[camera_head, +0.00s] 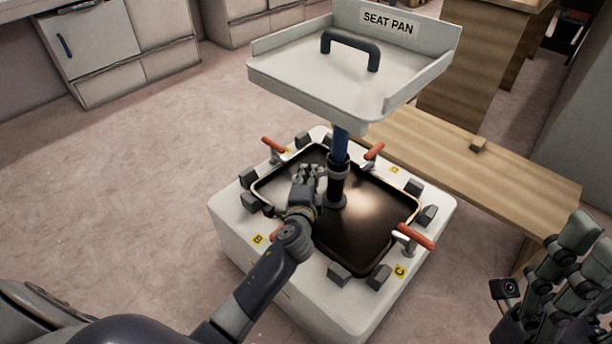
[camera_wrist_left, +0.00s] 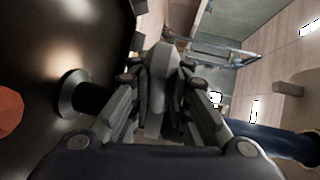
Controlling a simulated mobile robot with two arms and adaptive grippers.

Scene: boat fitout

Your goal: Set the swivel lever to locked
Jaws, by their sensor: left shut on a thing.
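The seat pedestal post (camera_head: 340,165) stands upright on a dark plate (camera_head: 375,225), with a blue upper part and a black collar. It also shows lying sideways in the left wrist view, its blue part (camera_wrist_left: 265,138) at right. My left gripper (camera_head: 312,172) is at the left of the post, low over the plate. It is shut on a grey lever-like piece (camera_wrist_left: 165,75) between its fingers, seemingly the swivel lever. The fingers hide most of it, and its locked or unlocked position cannot be read. My right gripper (camera_head: 562,262) is at the lower right, away from the pedestal; its opening is unclear.
The seat pan (camera_head: 315,75) with a dark handle (camera_head: 350,45) sits on top of the post. Orange-handled clamps (camera_head: 417,237) and dark blocks (camera_head: 428,215) ring the white base (camera_head: 245,225). A wooden bench (camera_head: 450,160) is close at right. Floor at left is clear.

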